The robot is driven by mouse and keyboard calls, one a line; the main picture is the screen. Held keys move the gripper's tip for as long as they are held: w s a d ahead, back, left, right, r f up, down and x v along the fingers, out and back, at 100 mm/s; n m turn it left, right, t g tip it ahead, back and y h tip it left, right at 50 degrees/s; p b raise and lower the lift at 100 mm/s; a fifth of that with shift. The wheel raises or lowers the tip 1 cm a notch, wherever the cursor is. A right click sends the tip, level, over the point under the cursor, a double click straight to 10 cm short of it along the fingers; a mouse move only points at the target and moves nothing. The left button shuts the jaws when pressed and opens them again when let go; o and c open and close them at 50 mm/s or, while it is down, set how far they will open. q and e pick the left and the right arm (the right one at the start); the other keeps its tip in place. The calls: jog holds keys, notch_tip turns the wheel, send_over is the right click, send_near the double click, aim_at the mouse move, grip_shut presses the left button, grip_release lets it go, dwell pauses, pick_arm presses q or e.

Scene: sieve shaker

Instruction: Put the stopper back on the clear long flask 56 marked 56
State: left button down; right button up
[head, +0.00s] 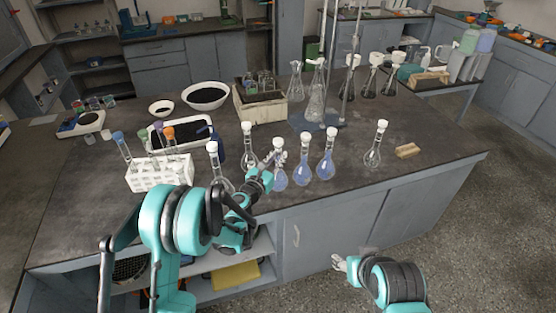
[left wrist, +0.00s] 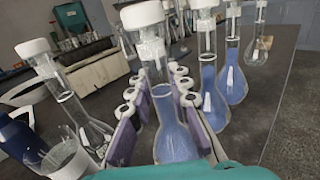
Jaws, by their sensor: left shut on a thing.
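Several long-necked flasks with white stoppers stand along the front of the bench. Three hold blue liquid: one at my left gripper (head: 272,172), a middle one (head: 305,167) and a right one (head: 326,164). Clear flasks stand at the left (head: 226,184), behind (head: 249,158) and at the right (head: 373,156). No number 56 can be read. My left gripper (left wrist: 160,92) is shut around the neck of the near blue flask (left wrist: 172,138), below its white stopper (left wrist: 143,15). My right gripper (head: 340,262) hangs low before the bench; its jaws are too small to judge.
A white tube rack (head: 160,175) stands left of the flasks. A wooden block (head: 407,151) lies at the right. Behind are a black-topped box (head: 258,108), a stand and more glassware. A clear flask (left wrist: 92,133) is close left of my left fingers. The bench's right front is clear.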

pick_arm(q)
jog(key=shift+r, duration=0.1)
jog(key=shift+f, duration=0.2)
jog(key=c, duration=1.5)
grip_release()
jog(key=shift+o, duration=0.4)
jog(key=shift+r, duration=0.1)
